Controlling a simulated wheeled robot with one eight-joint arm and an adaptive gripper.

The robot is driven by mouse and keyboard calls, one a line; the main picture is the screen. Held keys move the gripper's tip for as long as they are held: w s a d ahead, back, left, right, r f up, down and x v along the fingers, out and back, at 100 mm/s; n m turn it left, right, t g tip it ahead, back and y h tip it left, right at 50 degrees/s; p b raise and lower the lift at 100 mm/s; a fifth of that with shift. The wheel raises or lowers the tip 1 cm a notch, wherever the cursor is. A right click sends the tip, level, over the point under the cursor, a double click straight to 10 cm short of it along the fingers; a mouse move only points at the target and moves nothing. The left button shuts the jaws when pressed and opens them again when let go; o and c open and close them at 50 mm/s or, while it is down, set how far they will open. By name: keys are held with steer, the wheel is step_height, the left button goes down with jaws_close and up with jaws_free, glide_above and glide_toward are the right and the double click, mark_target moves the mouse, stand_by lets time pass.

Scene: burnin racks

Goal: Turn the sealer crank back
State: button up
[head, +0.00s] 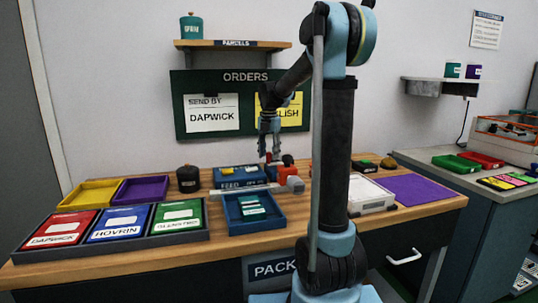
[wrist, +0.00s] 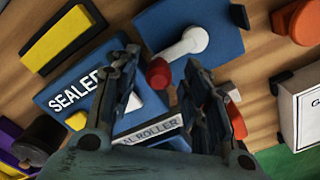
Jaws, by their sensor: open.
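The blue sealer (wrist: 72,92), lettered SEALER, lies below my gripper in the wrist view. Its crank is a white arm (wrist: 190,42) with a red knob (wrist: 158,73) at its near end. My gripper (wrist: 161,62) is open, its dark fingers pointing down on either side of the knob in the picture. I see nothing held; whether a finger touches the knob I cannot tell. A strip lettered with ROLLER (wrist: 150,131) shows between the fingers. In the head view my gripper (head: 270,157) is over the sealer (head: 238,177), and the crank is partly hidden.
A blue tray (head: 232,222) stands in front of the sealer. A dark jar (head: 188,179) stands left of the sealer, a white box (head: 366,196) right, beside a purple mat (head: 415,189).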

step_height(320, 180, up, 12)
stand_by(0.6)
